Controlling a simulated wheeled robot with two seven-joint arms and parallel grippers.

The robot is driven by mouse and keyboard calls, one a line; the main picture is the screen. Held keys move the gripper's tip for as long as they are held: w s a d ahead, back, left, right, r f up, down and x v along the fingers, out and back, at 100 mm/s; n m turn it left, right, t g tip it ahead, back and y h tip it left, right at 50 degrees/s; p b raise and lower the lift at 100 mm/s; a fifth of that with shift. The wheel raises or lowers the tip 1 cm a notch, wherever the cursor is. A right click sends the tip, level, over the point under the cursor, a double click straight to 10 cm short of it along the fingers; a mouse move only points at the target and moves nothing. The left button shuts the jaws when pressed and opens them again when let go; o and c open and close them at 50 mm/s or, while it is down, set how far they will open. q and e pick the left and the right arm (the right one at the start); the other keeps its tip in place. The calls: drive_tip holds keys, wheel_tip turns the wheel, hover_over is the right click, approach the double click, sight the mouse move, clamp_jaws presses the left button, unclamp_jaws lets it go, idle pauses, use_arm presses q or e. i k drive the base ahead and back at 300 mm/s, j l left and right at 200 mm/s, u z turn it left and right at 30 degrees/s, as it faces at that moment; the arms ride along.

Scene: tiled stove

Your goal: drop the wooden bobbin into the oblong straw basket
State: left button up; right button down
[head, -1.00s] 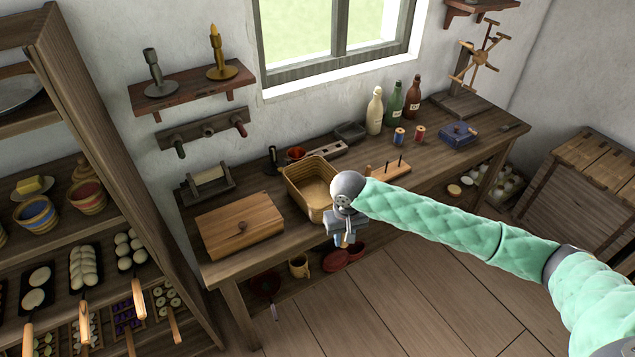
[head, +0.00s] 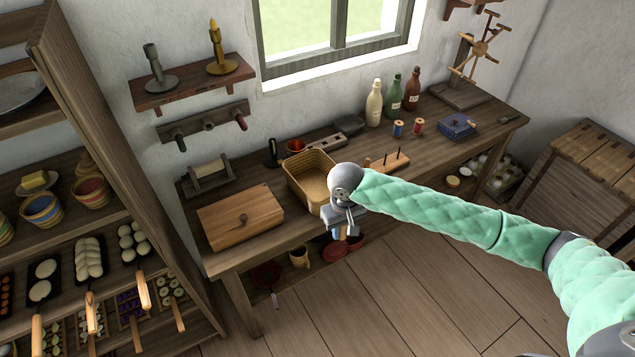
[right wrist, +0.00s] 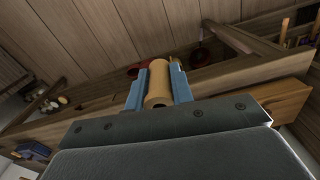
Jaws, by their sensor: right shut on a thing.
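The oblong straw basket (head: 302,190) stands on the workbench near its front edge, open at the top, with no contents visible. My right gripper (head: 347,233) hangs just in front of and to the right of the basket, beyond the bench's front edge. It is shut on the wooden bobbin (right wrist: 158,82), a tan spool upright between the blue fingers in the right wrist view. In the head view the bobbin is mostly hidden by the gripper. The wrist ball of my right arm covers the basket's right front corner. My left gripper is not in view.
On the workbench (head: 440,145), a wooden box (head: 240,218) lies left of the basket and a pegged board (head: 388,163) right of it. A red pot (head: 294,147), bottles (head: 374,103) and thread spools (head: 398,128) stand behind. Below are a mug (head: 299,257) and red pans.

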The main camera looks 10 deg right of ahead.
sight(320, 189)
drive_tip(key=i, duration=1)
